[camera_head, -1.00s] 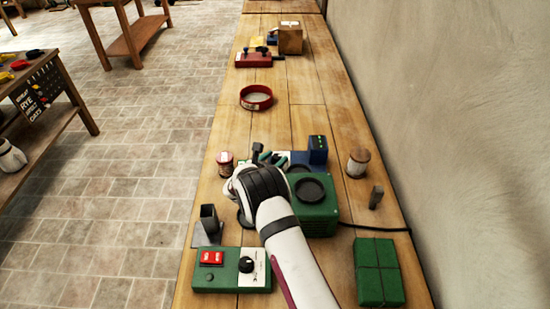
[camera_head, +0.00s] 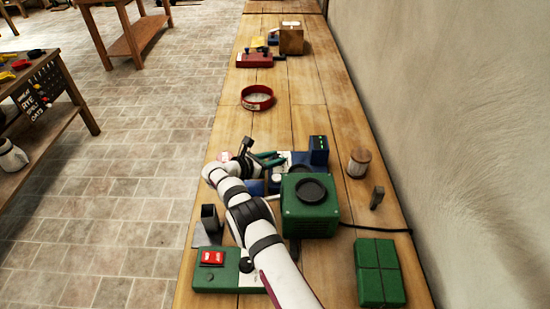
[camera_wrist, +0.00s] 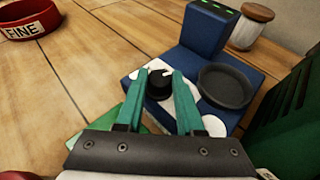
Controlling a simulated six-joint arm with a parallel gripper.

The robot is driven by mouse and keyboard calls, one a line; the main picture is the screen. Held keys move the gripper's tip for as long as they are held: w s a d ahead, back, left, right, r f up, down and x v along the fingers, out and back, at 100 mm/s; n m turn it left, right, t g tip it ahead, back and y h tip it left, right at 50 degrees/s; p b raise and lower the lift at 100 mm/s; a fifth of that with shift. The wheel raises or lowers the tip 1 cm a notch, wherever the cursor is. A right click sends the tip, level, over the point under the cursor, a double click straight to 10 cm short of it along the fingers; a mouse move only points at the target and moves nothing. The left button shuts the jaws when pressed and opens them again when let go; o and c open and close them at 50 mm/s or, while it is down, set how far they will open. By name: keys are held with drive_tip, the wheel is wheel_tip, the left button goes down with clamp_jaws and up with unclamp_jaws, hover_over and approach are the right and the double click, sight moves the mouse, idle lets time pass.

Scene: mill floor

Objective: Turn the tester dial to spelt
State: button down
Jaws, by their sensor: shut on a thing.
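The tester is a blue unit with an upright block (camera_head: 318,150); the wrist view shows its blue body (camera_wrist: 207,38) with a dark round pan (camera_wrist: 226,86). Its dial (camera_wrist: 158,86) is a black knob with a white pointer mark on a pale panel. My gripper (camera_wrist: 160,78) has its two green fingers on either side of the knob, shut on it. In the head view my gripper (camera_head: 274,159) reaches over the tester's left part. The dial's lettering cannot be read, so the setting is unclear.
A green machine (camera_head: 309,211) stands close to my arm. A green control box (camera_head: 215,283) with red switches and a grey upright holder (camera_head: 209,222) are nearer. A wooden-lidded jar (camera_head: 359,162) stands right. A red ring-shaped dish (camera_head: 257,97) lies beyond, with clear bench around it.

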drive_tip(key=c, duration=0.5)
unclamp_jaws()
drive_tip(key=shift+c, duration=0.2)
drive_tip(key=v, duration=1.6)
drive_tip(key=shift+w+d+r, duration=0.1)
